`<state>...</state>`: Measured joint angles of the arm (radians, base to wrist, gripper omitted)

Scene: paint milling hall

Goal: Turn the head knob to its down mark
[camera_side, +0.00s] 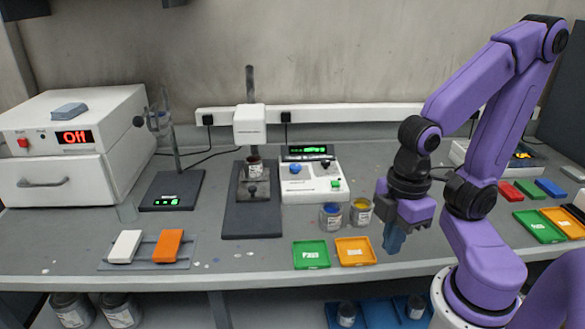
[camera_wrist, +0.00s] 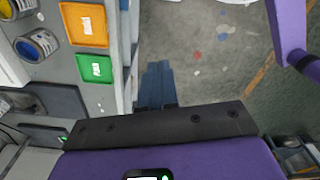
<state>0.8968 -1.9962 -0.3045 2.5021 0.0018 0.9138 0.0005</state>
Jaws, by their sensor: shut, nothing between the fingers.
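The mill stand has a white head (camera_side: 250,125) on an upright post, with a dark cup (camera_side: 254,166) below it. Beside it is a white control box (camera_side: 312,184) with a lit green display. The box carries a blue knob (camera_side: 295,169) and a smaller dark knob (camera_side: 325,163); I cannot tell which is the head knob, and the marks are too small to read. My gripper (camera_side: 393,240) points down near the bench's front edge, right of and apart from the box. Its blue fingers (camera_wrist: 157,85) are shut and empty. The knobs are not visible in the wrist view.
A blue paint jar (camera_side: 330,216) and yellow jar (camera_side: 361,211) stand before the box. A green tray (camera_side: 311,254) and orange tray (camera_side: 355,251) lie at the front. An oven (camera_side: 70,150) reading "Off" is at left. Floor (camera_wrist: 215,60) shows beyond the bench edge.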

